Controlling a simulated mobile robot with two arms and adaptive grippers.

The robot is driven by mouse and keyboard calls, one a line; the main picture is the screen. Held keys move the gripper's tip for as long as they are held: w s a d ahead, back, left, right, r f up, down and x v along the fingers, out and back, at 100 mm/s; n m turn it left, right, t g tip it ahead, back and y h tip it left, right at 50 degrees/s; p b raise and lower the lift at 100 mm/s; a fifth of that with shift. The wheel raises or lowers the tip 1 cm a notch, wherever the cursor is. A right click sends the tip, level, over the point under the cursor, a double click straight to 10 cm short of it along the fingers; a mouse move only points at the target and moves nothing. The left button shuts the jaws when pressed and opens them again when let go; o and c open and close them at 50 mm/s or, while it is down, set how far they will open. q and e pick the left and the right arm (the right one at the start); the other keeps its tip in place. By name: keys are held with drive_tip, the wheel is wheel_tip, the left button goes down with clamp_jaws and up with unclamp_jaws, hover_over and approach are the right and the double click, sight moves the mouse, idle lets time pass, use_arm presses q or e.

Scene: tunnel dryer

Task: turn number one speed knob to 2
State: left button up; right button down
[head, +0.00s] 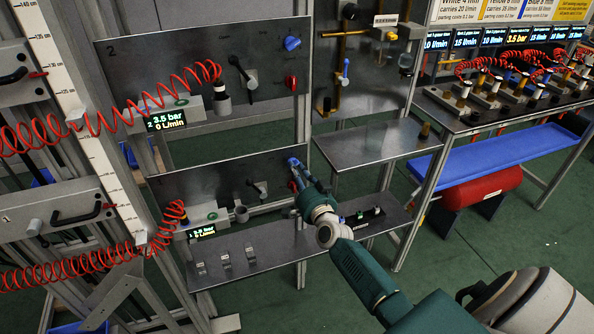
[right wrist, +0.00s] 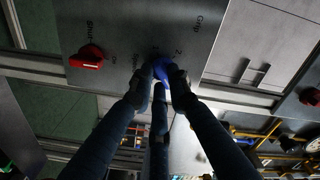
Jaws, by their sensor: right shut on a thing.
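The lower panel (head: 215,187), marked 1, carries a small blue knob (head: 293,161) near its upper right corner. My right gripper (head: 297,166) is shut on this knob; in the right wrist view the fingers close around the blue knob (right wrist: 160,70) from both sides and hide much of it. Its pointer direction is hard to make out. A "2" and the word "Grip" are printed beside it. A red knob (right wrist: 87,57) next to the word "Shut" sits apart from the fingers; in the head view it is partly hidden (head: 292,186). My left gripper is not in view.
The upper panel (head: 140,62), marked 2, has its own blue knob (head: 292,43) and red knob (head: 290,82). Red coiled hoses (head: 60,275) hang at the left. A shelf (head: 275,250) lies below the lower panel.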

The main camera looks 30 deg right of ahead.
drive_tip(key=shift+r+n+p, duration=0.15)
drive_tip(key=shift+n+p, duration=0.4)
drive_tip(key=shift+n, duration=4.85)
drive_tip(key=shift+r+n+p, duration=0.1)
drive_tip(key=shift+n+p, duration=0.45)
drive_tip(key=shift+n, duration=5.15)
drive_tip(key=c, duration=1.7)
unclamp_jaws()
drive_tip(key=shift+r, duration=0.1)
drive_tip(key=shift+o, duration=0.2)
drive_tip(key=v, duration=1.2)
